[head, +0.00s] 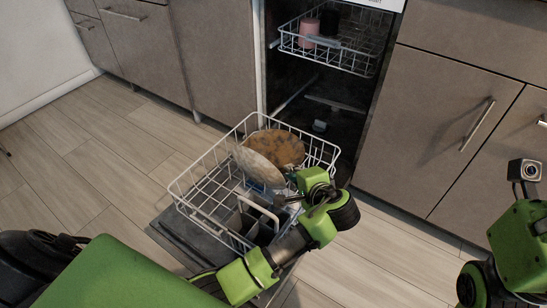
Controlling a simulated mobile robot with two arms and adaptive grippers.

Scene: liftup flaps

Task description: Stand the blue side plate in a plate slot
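No plainly blue plate shows in the head view. A pale grey-beige plate (257,166) stands tilted in the pulled-out lower rack (190,206), in front of a brown, dark-patterned plate (279,147). My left gripper (291,192) is over the right side of the rack, right at the lower right edge of the pale plate. Its fingers are mostly hidden by its own wrist, so I cannot tell whether they grip the plate. The slots under the plates are hidden. My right gripper is out of the picture; only part of that arm shows at the right edge.
A grey cutlery basket (240,220) with a light handle sits at the rack's front. The upper rack (345,60) holds a pink cup (309,31) and a dark cup (330,22). Cabinets (455,120) flank the dishwasher. The wooden floor (100,160) on the left is clear.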

